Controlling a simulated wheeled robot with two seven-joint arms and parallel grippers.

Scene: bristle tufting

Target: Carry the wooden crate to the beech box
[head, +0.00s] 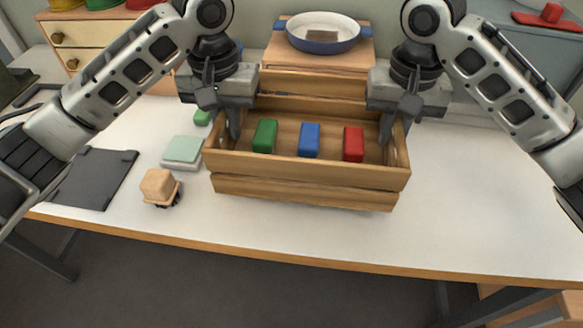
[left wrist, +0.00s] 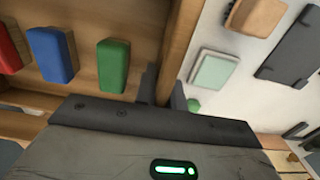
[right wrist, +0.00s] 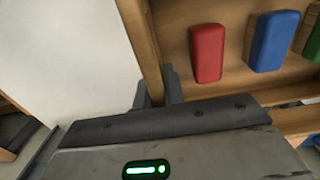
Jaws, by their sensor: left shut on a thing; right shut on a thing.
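The wooden crate (head: 310,191) is at the middle of the white table, with a green block (head: 265,136), a blue block (head: 309,140) and a red block (head: 353,144) inside. My left gripper (head: 232,122) is shut on its left end wall, which also shows in the left wrist view (left wrist: 182,45). My right gripper (head: 389,126) is shut on its right end wall, which also shows in the right wrist view (right wrist: 141,42). I cannot tell whether the crate touches the table. A light wooden box (head: 320,68), possibly the beech box, stands behind the crate.
A white and blue pan (head: 322,34) rests on the light wooden box. Left of the crate are a pale green pad stack (head: 184,150), a tan block with dark bristles (head: 159,186) and a dark board (head: 95,178). The white table (head: 470,190) is clear right of the crate.

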